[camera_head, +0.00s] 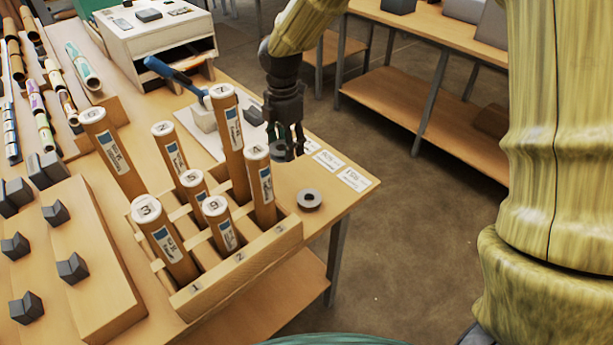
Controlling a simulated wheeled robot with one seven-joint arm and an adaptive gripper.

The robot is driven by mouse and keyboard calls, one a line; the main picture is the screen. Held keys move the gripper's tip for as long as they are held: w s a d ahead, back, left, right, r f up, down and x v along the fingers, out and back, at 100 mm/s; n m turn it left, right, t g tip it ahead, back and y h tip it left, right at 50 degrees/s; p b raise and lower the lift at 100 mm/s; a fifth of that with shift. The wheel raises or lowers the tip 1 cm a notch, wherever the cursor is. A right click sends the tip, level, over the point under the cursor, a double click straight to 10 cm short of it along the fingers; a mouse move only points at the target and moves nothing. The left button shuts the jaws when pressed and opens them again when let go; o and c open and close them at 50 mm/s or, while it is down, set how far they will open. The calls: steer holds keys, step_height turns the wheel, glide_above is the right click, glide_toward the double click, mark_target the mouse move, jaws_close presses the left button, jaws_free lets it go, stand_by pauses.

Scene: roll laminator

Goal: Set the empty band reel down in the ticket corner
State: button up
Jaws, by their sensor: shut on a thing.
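My gripper (288,143) hangs above the table's right part, behind the upright tubes, fingers pointing down. It is shut on a small dark grey piece (279,152), which I take to be the empty band reel; the fingers partly hide it, and its shape is hard to make out. The ticket corner is at the table's right corner, where white printed tickets (353,179) lie in a row along the edge. The held piece is to the left of the tickets and seems just above the table; I cannot tell whether it touches.
A grey ring (309,198) lies flat near the table's right edge. A wooden rack (240,266) holds several upright numbered tubes close to my gripper. A blue-handled tool (174,76) and a beige machine (150,36) stand farther back. Bare wood shows around the ring.

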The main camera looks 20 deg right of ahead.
mark_target(288, 180)
steer(key=shift+f+p, duration=1)
steer(key=shift+f, duration=3.95)
steer(key=o, duration=1)
steer(key=shift+f, duration=0.1)
steer(key=shift+o, duration=0.2)
step_height(288, 180, up, 12)
steer(key=b, duration=0.2)
steer(key=shift+b, duration=0.3)
